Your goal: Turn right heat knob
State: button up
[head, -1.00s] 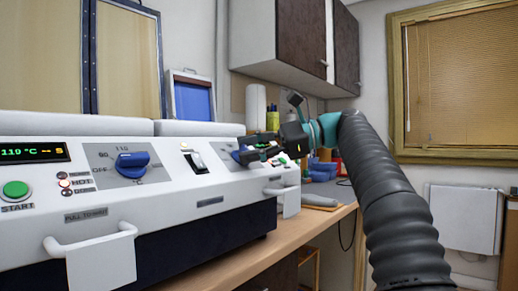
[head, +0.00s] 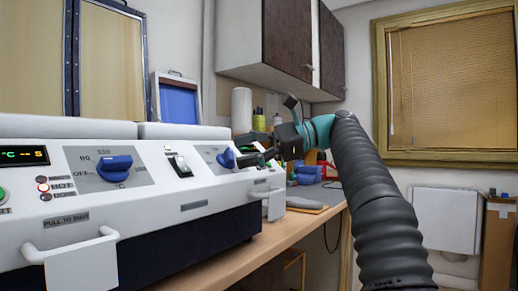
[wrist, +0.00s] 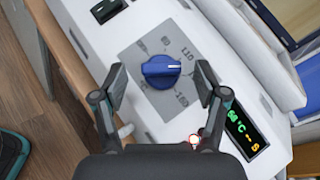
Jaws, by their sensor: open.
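The right heat knob (head: 226,158) is blue and sits on the sloping white front panel, just left of my gripper (head: 262,158) in the head view. In the wrist view the blue knob (wrist: 161,72) is on a grey dial plate (wrist: 143,52) with printed numbers, its pale pointer line lying roughly level in the picture. My gripper (wrist: 161,80) is open, with one finger on each side of the knob in this view. Gaps show between the fingers and the knob, and I cannot tell the remaining depth. The left heat knob (head: 114,168) is also blue.
A lit display (wrist: 241,130) sits beside the dial in the wrist view. A black rocker switch (head: 180,166) lies between the knobs. White drawer handles (head: 70,246) stick out below the panel. The wooden bench (head: 225,262) runs in front.

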aim_at(232, 154)
jog(key=v, duration=0.3)
jog(key=shift+w, duration=0.1)
jog(key=shift+v, duration=1)
jog(key=shift+d, duration=0.1)
